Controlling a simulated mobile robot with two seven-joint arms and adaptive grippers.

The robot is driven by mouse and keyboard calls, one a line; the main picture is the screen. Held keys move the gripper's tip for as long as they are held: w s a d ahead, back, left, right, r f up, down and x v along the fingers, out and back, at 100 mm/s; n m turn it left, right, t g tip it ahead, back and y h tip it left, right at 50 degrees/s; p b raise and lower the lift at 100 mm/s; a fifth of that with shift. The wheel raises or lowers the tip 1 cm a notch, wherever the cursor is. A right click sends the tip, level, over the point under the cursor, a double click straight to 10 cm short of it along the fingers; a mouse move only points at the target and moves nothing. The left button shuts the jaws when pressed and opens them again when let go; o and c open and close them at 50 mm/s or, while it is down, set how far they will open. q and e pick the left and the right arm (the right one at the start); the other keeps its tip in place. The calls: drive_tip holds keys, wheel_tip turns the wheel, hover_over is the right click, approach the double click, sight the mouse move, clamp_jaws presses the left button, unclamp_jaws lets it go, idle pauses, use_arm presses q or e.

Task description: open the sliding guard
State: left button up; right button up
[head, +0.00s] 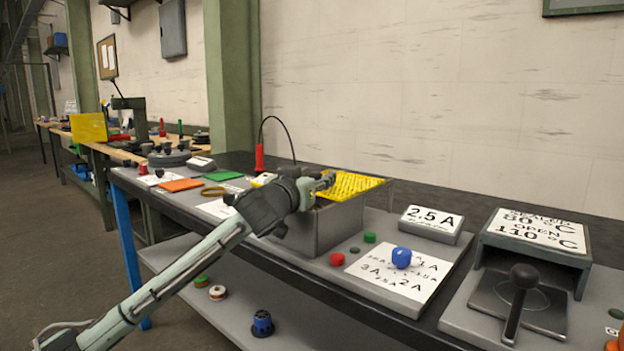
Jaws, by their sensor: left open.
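The yellow perforated guard (352,186) lies as a flat cover at the top of a grey box (335,228) on the bench. My left arm reaches in from the lower left, and my left gripper (326,181) is at the guard's left end. Its jaws are open; whether they touch the guard or straddle part of it is too small to tell. The wrist hides the left side of the box. What lies beneath the guard is hidden. My right gripper is out of view.
A red-handled tool (260,158) with a black cable stands behind my wrist. To the right are a blue knob (401,257) on a labelled card, a 2.5A sign (431,219) and a black lever (519,300). Orange and green plates lie left of the wrist.

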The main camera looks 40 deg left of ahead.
use_arm(q)
drive_tip(key=v, duration=1.2)
drive_tip(key=shift+c, duration=0.5)
